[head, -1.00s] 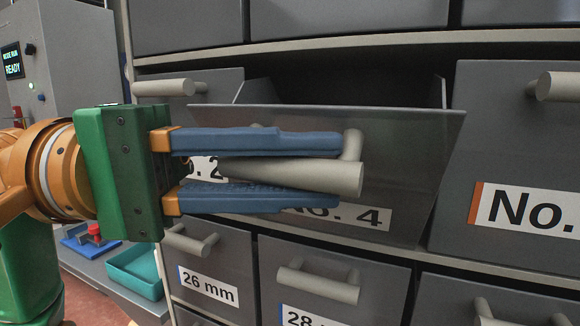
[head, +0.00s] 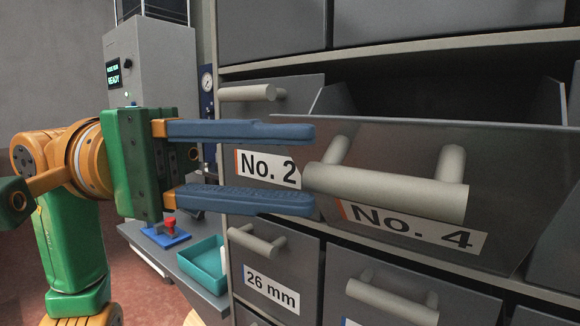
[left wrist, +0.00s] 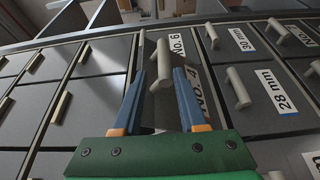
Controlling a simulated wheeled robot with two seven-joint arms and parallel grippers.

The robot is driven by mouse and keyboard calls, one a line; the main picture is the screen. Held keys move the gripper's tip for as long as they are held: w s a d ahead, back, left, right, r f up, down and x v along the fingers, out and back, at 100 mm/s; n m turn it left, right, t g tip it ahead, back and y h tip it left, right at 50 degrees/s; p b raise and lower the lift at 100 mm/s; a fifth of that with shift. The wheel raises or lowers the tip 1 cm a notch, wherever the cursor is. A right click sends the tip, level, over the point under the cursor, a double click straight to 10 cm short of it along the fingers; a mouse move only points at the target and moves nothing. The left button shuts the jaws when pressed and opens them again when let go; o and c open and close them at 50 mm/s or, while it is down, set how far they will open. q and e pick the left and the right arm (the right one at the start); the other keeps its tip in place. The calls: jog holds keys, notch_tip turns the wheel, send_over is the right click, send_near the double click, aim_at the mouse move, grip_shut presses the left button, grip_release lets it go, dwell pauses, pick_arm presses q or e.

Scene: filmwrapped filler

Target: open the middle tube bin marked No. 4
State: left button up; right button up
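The grey tube bin No. 4 (head: 500,165) stands out from the cabinet front in the head view, its dark inside showing over its front panel. Its label (head: 410,228) is below its pale bar handle (head: 390,190). My left gripper (head: 312,168) is open and empty, at the left end of that handle. Its blue fingers point right, one above and one below the level of the bar, with the tips at or just short of the bar's end. In the left wrist view the handle (left wrist: 161,62) shows ahead between the fingertips. My right gripper is not in view.
Bin No. 2 (head: 285,125) is shut, left of No. 4 and behind my fingers. The 26 mm bin (head: 268,270) and others below are shut. A teal tray (head: 205,262) and a blue block with a red top (head: 168,232) lie on a bench at lower left.

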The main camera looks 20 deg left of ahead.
pick_arm(q)
jog(key=a+p, duration=0.2)
jog(key=a, duration=0.6)
jog(key=shift+s, duration=0.4)
jog(key=shift+f, duration=0.1)
jog(key=shift+c, duration=0.3)
